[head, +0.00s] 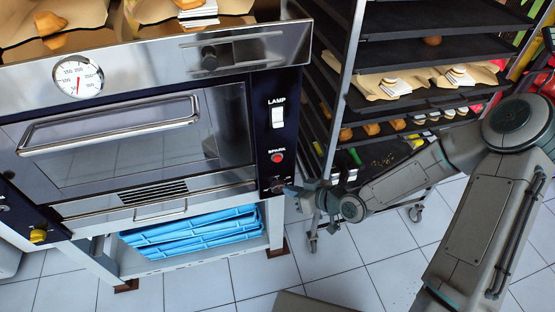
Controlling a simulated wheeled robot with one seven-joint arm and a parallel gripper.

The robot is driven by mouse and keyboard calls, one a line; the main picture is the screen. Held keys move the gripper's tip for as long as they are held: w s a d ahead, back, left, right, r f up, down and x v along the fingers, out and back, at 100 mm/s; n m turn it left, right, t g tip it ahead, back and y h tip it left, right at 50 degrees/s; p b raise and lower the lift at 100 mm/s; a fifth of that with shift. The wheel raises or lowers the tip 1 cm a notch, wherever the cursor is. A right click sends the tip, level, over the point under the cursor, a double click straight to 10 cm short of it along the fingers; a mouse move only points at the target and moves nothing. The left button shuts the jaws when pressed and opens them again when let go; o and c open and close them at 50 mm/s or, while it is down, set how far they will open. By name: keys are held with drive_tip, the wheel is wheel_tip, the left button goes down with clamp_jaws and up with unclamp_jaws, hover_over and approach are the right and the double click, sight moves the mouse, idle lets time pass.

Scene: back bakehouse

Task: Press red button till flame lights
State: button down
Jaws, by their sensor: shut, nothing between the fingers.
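The red button (277,158) sits on the oven's dark right-hand panel, under the word SPARK and below the white LAMP switch (277,116). My gripper (284,187) is shut and empty. In the picture its tip is just below the red button, over the lower part of the same panel by a small dark control. I cannot tell whether the tip touches the panel. The red button is not covered. The oven window (140,145) shows a grey interior, and I see no flame in it.
A yellow knob (38,236) is at the oven's lower left. The oven has a round dial (78,77) and a long door handle (110,125). Blue crates (190,235) lie below. A wheeled rack (348,75) with baked goods stands close right. Tiled floor (370,255) is clear in front.

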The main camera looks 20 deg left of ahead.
sight(278, 159)
drive_tip(key=w+a, duration=0.4)
drive_tip(key=w, duration=0.3)
drive_tip(key=shift+w+a, duration=0.25)
drive_tip(key=shift+a, duration=0.05)
idle(2.0)
drive_tip(key=shift+w+a, duration=0.25)
drive_tip(key=shift+w, duration=0.15)
drive_tip(key=shift+w+a, duration=0.25)
drive_tip(key=shift+w, duration=0.2)
idle(0.6)
drive_tip(key=shift+s+d, duration=0.1)
drive_tip(key=shift+s, duration=0.05)
idle(0.3)
drive_tip(key=shift+s+d, duration=0.4)
drive_tip(key=shift+s, duration=0.25)
